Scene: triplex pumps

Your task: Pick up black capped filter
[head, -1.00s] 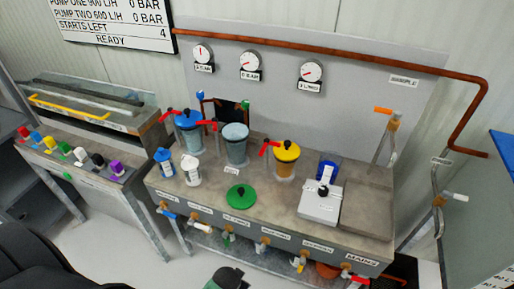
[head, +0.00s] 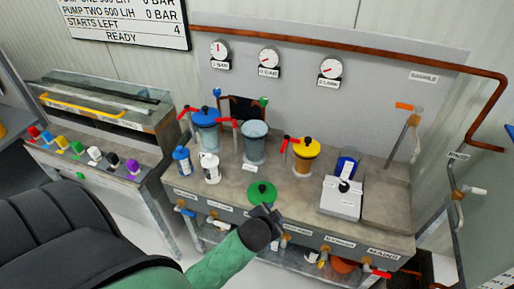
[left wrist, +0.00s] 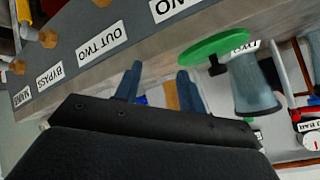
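No filter with a clearly black cap can be made out. A small white canister (head: 210,168) with dark markings stands on the bench, right of a blue-and-white canister (head: 181,160). A jar with a yellow lid and black knob (head: 306,157) stands further right. My left gripper (head: 266,214) is at the bench's front edge, just below the green lid (head: 261,192). In the left wrist view, its two grey-blue fingers (left wrist: 156,84) are apart with nothing seen held between them; the green lid (left wrist: 207,48) is beyond. My right gripper is not in view.
A blue-lidded jar (head: 206,126) and an open clear jar (head: 254,143) stand behind the green lid. Red-handled valves, a white box (head: 341,198) and a blue cup (head: 348,164) share the bench (head: 225,190). Taps line its front. A control panel (head: 90,165) with coloured knobs is left.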

